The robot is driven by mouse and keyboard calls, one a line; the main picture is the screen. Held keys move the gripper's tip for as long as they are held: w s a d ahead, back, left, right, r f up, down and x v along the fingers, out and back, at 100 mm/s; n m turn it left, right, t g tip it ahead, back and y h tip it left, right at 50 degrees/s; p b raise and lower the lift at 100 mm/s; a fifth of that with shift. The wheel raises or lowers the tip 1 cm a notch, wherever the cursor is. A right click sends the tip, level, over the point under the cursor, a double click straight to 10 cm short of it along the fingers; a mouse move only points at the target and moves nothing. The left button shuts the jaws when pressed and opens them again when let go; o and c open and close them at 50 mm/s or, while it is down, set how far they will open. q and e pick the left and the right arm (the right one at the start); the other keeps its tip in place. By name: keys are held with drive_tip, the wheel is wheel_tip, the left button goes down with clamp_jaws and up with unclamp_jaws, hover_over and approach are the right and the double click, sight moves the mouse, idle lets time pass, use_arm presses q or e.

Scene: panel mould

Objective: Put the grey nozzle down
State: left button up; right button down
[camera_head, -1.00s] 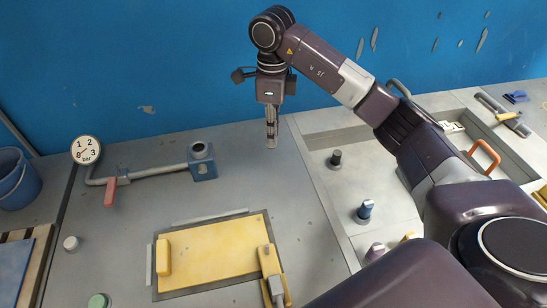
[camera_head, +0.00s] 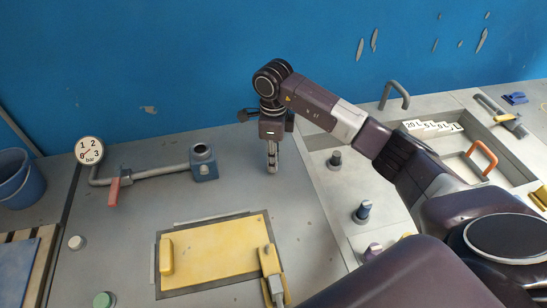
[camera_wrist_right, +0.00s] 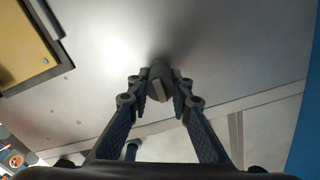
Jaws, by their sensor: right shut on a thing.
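The grey nozzle (camera_wrist_right: 159,84) is between the fingertips of my right gripper (camera_wrist_right: 160,90) in the right wrist view. In the head view, my right gripper (camera_head: 272,160) points straight down over the grey worktop, right of the blue socket block. It is shut on the nozzle, whose lower end (camera_head: 272,170) is at or close to the worktop surface; I cannot tell whether it touches. The fingers hide part of the nozzle. My left gripper is not in view.
A blue socket block (camera_head: 203,162) ends the pipe with a red lever (camera_head: 114,190) and a gauge (camera_head: 89,150). A yellow panel (camera_head: 218,250) lies in front. A dark nozzle (camera_head: 335,159) and a blue nozzle (camera_head: 363,211) stand on the right-hand counter. The worktop around my gripper is clear.

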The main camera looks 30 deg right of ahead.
drive_tip(key=shift+f, duration=0.25)
drive_tip(key=c, duration=1.7)
unclamp_jaws()
drive_tip(key=shift+r, duration=0.1)
drive_tip(key=shift+c, duration=0.2)
drive_tip(key=shift+r, duration=0.45)
wheel_tip(320, 180, up, 10)
drive_tip(key=shift+b, duration=1.1)
drive_tip(key=shift+r, duration=0.75)
